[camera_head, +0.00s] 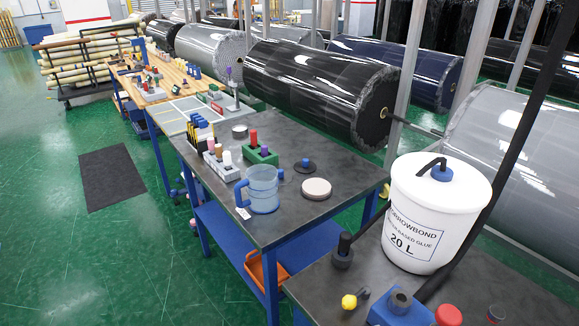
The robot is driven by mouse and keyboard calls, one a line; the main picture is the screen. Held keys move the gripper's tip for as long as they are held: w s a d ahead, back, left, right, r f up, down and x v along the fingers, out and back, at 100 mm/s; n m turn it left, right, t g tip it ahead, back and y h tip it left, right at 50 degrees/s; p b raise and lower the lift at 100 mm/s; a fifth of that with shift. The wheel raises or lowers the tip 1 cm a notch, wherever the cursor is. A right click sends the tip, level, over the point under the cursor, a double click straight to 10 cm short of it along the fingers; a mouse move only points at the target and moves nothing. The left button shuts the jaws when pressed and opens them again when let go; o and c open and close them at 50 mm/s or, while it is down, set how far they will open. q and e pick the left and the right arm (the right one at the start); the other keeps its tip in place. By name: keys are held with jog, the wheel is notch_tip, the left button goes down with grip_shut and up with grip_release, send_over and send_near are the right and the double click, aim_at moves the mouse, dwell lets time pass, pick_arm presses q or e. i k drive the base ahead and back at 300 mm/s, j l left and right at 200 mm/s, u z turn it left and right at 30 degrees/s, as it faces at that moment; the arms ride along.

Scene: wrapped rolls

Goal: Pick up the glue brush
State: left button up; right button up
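A white glue bucket (432,225), labelled 20 L, stands on the near dark-topped table (330,292) at the lower right. On its lid is a blue round part (442,174) with a black bent handle (431,165); I cannot tell whether this is the glue brush. A black upright handle in a dark round base (343,252) stands left of the bucket; I cannot tell whether it is a brush either. Neither of my grippers is in view.
A clear jug (262,190) with a blue handle, a pale round disc (316,188) and racks of coloured bottles stand on the middle table. Large wrapped rolls (310,88) lie behind. A black slanted bar (512,140) crosses right of the bucket. Green floor (60,250) is open at left.

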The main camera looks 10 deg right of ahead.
aim_at(253, 133)
jog(key=i+j, duration=0.2)
jog(key=j, duration=0.15)
jog(key=i+j+z, duration=0.15)
jog(key=i+j, duration=0.25)
jog(key=j, duration=0.25)
jog(key=i+j+z, duration=0.1)
jog(key=j, duration=0.25)
jog(key=i+j+z, duration=0.1)
jog(key=i+j, duration=0.35)
jog(key=j, duration=0.3)
jog(key=i+j+z, duration=0.1)
jog(key=j, duration=0.25)
jog(key=i+z, duration=0.2)
jog(key=z, duration=1.2)
jog(key=i, duration=0.4)
